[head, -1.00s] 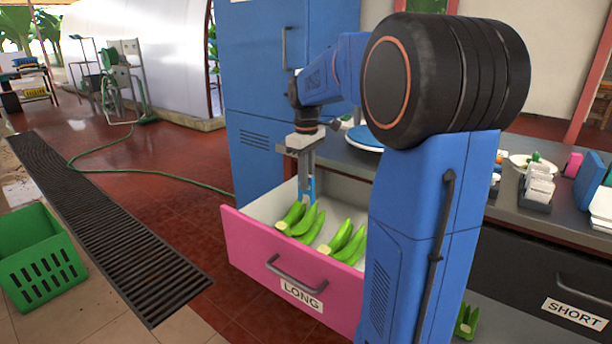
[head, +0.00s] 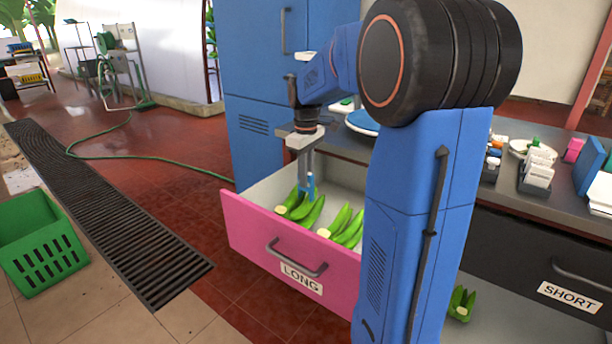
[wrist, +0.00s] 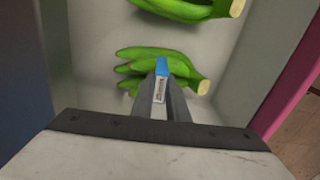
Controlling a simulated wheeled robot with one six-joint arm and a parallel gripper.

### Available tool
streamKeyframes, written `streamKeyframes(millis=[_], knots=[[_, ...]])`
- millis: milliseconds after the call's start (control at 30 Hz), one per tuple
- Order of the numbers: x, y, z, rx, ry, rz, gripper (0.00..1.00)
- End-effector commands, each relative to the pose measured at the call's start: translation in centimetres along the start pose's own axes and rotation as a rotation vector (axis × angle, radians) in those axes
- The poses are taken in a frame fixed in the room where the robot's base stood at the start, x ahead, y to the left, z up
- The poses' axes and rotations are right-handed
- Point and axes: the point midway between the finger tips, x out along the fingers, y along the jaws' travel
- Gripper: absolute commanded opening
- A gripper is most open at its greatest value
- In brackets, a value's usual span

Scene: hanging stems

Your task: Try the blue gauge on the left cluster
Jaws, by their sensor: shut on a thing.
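The pink-fronted drawer labelled LONG (head: 235,222) is open and holds two green banana clusters. The left cluster (head: 311,213) lies at the drawer's left end; in the wrist view it is the middle one (wrist: 130,68). The other cluster (head: 347,228) lies to its right, at the top of the wrist view (wrist: 190,10). My gripper (head: 306,176) points down over the left cluster, shut on the blue gauge (head: 311,186). The gauge's blue tip (wrist: 161,66) overlaps the left cluster's fruits; whether it touches them I cannot tell.
A black drawer labelled SHORT (head: 500,245) is at the right, with green fruit below it. The counter (head: 488,195) carries holders and small items. A green crate (head: 40,250) stands on the floor at left, beside a long drain grate (head: 130,240).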

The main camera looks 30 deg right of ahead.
Motion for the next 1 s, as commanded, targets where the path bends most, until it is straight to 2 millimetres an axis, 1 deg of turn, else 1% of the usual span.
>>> streamKeyframes(millis=[467,1000], knots=[[0.06,0.0,0.0,0.0,0.0,0.0,0.0],[0.66,0.01,-0.01,0.0,0.0,0.0,0.0]])
